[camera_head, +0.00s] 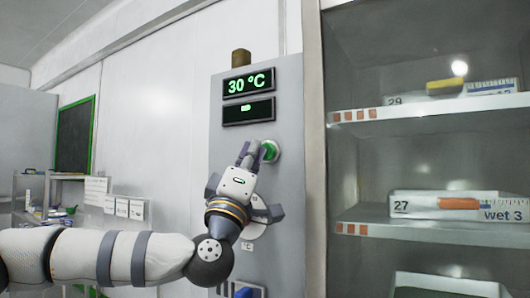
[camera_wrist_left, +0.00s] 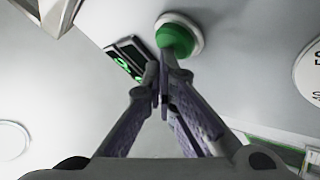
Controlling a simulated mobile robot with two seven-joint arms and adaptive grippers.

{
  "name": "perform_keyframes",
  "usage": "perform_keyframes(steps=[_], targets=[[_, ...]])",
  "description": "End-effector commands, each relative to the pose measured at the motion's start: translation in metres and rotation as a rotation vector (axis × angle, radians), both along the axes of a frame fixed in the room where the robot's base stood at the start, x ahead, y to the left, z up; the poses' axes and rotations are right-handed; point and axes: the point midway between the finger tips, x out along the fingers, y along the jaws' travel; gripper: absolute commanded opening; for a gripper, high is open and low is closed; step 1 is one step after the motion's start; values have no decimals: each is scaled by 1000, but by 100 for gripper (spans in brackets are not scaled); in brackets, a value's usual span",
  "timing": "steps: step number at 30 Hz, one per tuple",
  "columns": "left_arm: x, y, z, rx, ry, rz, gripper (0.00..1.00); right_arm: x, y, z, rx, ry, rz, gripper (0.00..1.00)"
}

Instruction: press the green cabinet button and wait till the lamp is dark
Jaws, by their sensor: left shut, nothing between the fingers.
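The green button (camera_head: 270,151) sits in a pale ring on the grey cabinet panel (camera_head: 287,95). It also shows in the left wrist view (camera_wrist_left: 177,38), just beyond the fingertips. My left gripper (camera_head: 250,150) is shut and empty, its tips at the left side of the button in the head view. I cannot tell whether the tips touch the button. The lamp (camera_head: 241,58) on top of the panel is dull brown, with no glow. The upper display (camera_head: 249,82) reads 30 °C; the lower display (camera_head: 249,111) shows a small green symbol. My right gripper is not in view.
A glass-fronted cabinet (camera_head: 314,150) with shelves of labelled trays stands close on the right. A round dial (camera_head: 254,229) and a blue switch (camera_head: 244,292) are lower on the panel. A shelf unit (camera_head: 33,187) is far left.

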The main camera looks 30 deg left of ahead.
Motion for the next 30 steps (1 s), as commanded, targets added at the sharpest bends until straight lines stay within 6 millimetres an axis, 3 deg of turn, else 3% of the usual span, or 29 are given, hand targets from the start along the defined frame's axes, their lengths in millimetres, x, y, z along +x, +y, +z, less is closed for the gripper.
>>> perform_keyframes(steps=[21, 30], targets=[[6, -1, 0, 1, 1, -1, 0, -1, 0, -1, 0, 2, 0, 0], [-8, 0, 3, 1, -3, 0, 0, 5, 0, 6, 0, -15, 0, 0]])
